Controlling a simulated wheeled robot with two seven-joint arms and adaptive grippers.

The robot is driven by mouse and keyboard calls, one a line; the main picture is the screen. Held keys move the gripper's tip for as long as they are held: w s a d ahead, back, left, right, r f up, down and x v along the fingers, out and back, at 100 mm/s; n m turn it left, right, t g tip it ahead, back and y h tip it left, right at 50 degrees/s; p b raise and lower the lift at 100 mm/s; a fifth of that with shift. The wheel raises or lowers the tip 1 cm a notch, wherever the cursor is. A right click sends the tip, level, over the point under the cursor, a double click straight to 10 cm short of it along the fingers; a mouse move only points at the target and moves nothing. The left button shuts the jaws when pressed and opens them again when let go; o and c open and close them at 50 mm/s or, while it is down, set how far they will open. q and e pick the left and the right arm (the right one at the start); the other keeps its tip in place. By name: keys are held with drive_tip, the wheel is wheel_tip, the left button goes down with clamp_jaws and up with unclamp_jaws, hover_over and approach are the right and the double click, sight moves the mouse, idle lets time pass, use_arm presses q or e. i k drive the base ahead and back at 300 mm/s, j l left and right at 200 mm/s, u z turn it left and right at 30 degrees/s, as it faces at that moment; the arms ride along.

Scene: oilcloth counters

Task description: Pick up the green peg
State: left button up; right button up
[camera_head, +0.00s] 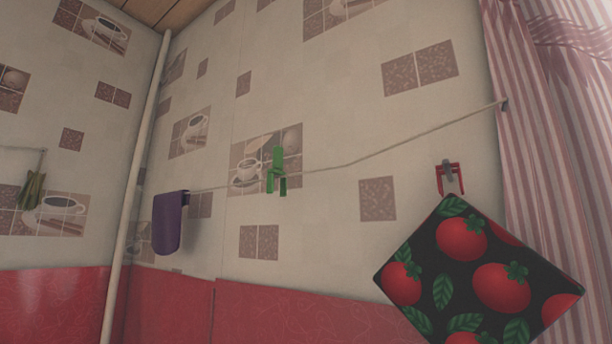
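The green peg (277,171) is a clothes peg clipped on a thin cord (400,142) strung in front of the tiled-pattern wall, near the middle of the head view. It hangs upright, with its parts above and below the cord. Neither of my grippers shows in this view.
A purple cloth (170,222) hangs at the cord's left end. A pale pipe (136,180) runs up the corner. Around the peg is free room.

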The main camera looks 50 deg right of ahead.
sight(277, 161)
drive_tip(key=l+z, duration=0.1)
drive_tip(key=z, duration=1.15)
drive_tip(key=k+l, duration=0.05)
